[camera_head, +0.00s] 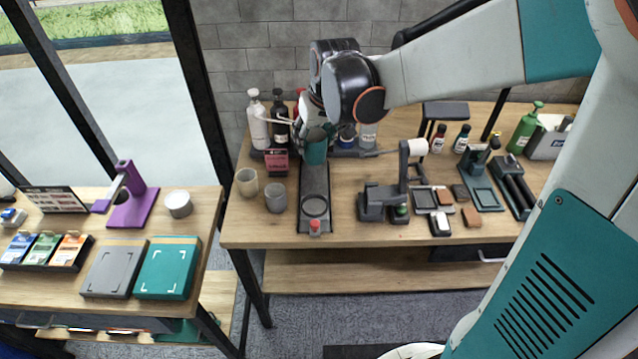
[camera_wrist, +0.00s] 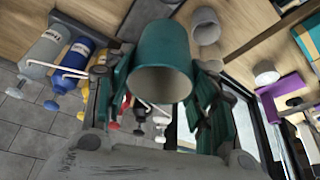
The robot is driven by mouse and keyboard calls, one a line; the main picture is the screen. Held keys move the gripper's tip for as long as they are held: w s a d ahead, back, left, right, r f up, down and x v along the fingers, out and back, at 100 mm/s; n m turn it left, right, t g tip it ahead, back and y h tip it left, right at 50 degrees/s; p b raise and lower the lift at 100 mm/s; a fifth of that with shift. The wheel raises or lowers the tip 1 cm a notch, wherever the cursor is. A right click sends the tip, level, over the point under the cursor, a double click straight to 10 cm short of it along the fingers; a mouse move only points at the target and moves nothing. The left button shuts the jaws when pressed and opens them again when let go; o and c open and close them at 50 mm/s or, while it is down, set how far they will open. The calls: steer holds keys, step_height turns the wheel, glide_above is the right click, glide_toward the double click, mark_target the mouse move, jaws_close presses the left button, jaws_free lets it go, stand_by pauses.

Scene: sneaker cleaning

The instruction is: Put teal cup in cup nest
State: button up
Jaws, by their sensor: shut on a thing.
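The teal cup (camera_head: 316,150) is held by my gripper above the back part of a dark narrow stand on the wooden table. In the wrist view the teal cup (camera_wrist: 163,58) fills the space between the two fingers, its open mouth toward the camera. My gripper (camera_head: 312,128) is shut on it; its fingers also show in the wrist view (camera_wrist: 160,88). A round ring (camera_head: 315,206), which looks like the cup nest, lies at the front end of the dark stand and looks empty. The cup is apart from this ring, behind it in the head view.
A beige cup (camera_head: 246,182) and a grey cup (camera_head: 275,197) stand left of the stand. Pump bottles (camera_head: 258,120) crowd the back left. A dark device with a white roller (camera_head: 417,148) stands to the right. A side table (camera_head: 215,205) adjoins on the left.

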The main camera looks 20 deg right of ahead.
step_height(320, 180, down, 19)
steer(key=b, duration=0.6)
steer(key=shift+a+f, duration=0.15)
steer(key=shift+f, duration=0.15)
steer(key=o, duration=0.9)
steer(key=shift+o, duration=0.2)
